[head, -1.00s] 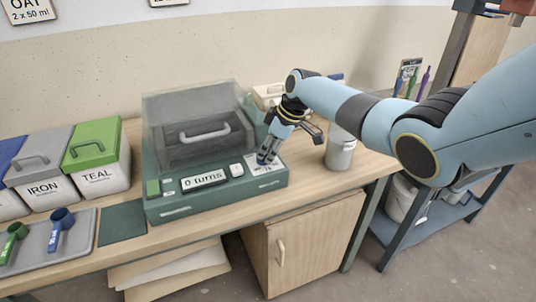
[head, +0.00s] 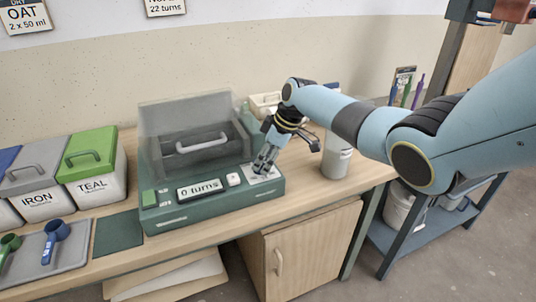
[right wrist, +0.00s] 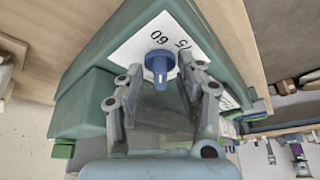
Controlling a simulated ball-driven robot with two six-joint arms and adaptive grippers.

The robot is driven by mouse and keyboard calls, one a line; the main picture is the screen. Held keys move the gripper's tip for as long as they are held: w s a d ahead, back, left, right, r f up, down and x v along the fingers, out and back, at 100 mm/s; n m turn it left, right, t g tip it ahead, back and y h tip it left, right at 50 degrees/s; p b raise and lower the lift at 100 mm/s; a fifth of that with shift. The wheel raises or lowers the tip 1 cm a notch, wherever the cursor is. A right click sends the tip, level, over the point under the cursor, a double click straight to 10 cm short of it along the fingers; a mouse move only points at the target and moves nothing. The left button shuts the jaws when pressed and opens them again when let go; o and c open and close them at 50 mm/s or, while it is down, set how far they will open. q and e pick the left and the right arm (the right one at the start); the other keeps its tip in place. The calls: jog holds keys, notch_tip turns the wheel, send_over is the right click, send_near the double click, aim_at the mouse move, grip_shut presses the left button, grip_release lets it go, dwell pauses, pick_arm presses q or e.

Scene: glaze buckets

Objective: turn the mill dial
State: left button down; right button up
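The green mill (head: 215,207) stands on the wooden bench with a clear lid over its grey drum. Its display (head: 199,188) reads "0 turns". The dial is a blue knob (right wrist: 160,65) on a white number plate (right wrist: 148,38) at the mill's right front; numbers 60 and 75 show in the right wrist view. My right gripper (head: 263,166) points down at the plate. In the right wrist view its fingers (right wrist: 158,80) are apart, one on each side of the knob; I cannot tell whether they touch it. My left gripper is out of view.
A grey bucket (head: 337,158) stands right of the mill. Bins labelled IRON (head: 38,200) and TEAL (head: 92,180) stand left, behind a grey tray (head: 60,250) with scoops. A dark green mat (head: 118,233) lies bare beside the mill.

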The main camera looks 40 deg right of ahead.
jog(key=v, duration=1.2)
jog(key=shift+f, duration=0.15)
jog(key=s+a+f+m+g+b, duration=0.1)
jog(key=s+a+f+b, duration=0.1)
jog(key=s+f, duration=0.7)
jog(key=s+a+f+m+g+b, duration=0.15)
jog(key=s+f, duration=0.35)
jog(key=f, duration=0.8)
jog(key=s+a+f+g+b, duration=0.2)
jog(key=s+f+b, duration=0.1)
jog(key=s+f, duration=0.55)
jog(key=s+a+f+m+t+h+b, duration=0.1)
jog(key=s+a+f+m+b, duration=0.1)
jog(key=s+f, duration=1)
jog(key=s+a+f+m+h+b, duration=0.1)
jog(key=s+f+m+h+b, duration=0.1)
jog(key=s+f, duration=1)
jog(key=shift+s+a+f+t+h+b, duration=0.35)
jog(key=shift+s+a+b, duration=0.1)
jog(key=shift+s, duration=1.95)
